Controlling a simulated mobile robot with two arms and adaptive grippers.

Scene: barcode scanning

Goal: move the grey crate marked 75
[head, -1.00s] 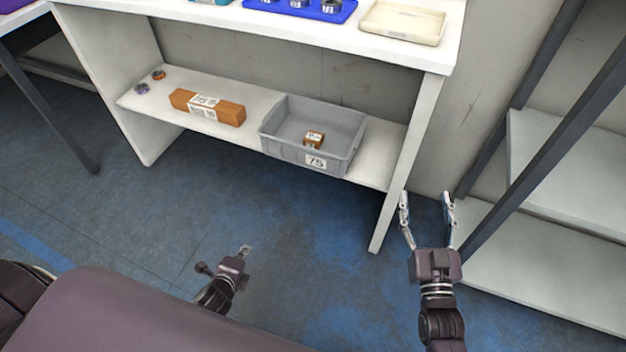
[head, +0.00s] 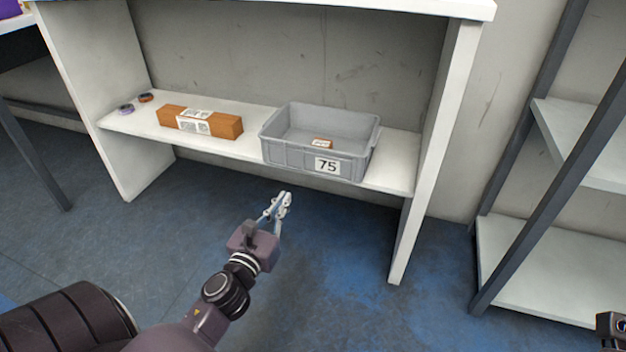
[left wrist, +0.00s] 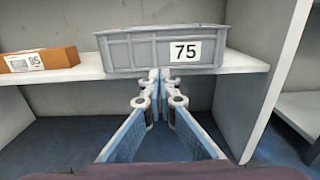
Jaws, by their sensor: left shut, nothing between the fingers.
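A long orange box (head: 172,117) with a white label lies left of the crate. White side panels (head: 436,140) close the shelf at both ends. A dark-framed rack (head: 548,165) stands at the right.

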